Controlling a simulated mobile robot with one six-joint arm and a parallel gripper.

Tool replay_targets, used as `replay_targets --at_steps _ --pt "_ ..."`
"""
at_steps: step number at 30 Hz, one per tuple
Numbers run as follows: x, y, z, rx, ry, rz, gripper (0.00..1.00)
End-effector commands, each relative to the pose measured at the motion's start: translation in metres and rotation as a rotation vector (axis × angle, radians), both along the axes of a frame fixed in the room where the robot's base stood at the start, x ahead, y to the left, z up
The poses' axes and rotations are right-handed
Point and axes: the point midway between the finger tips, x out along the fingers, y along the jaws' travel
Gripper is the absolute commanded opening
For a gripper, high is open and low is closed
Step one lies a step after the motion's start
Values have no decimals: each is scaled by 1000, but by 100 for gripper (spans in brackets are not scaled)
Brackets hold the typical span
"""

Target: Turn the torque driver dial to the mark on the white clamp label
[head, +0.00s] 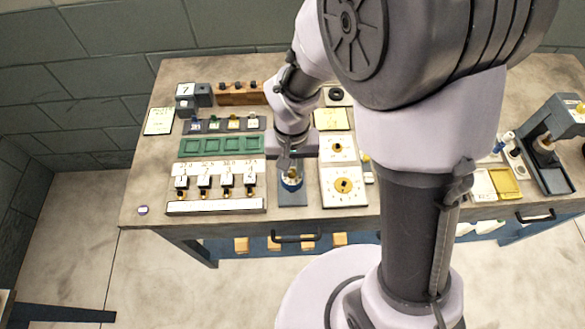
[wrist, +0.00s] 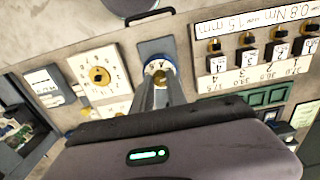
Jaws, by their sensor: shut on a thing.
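The torque driver dial (head: 291,183) has a white marked ring and a blue body, and stands on a grey plate (head: 292,199) at the table's front. It also shows in the wrist view (wrist: 155,66). My gripper (head: 290,170) reaches down from above and is shut on the dial's brass-coloured centre knob (wrist: 160,76). The fingers hide part of the ring, and its marks are too small to read. A white clamp (head: 252,122) stands at the right end of a row of coloured clamps. I cannot tell which label belongs to it.
A long white strip (wrist: 232,25) with "0.8 Nm" and "15 mm" lies before several black numbered blocks. White panels with brass dials (head: 343,185) stand right of the driver. A green tray (head: 220,145) lies behind the blocks. A dark press-like device (head: 550,150) stands at far right.

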Motion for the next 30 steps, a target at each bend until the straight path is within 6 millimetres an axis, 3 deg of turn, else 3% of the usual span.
replay_targets --at_steps 7,15,25,30 --pt "0 0 0 0 0 19 0" --pt "0 0 1 0 1 325 0" --pt "0 0 0 0 1 369 0" --pt "0 0 1 0 1 575 0"
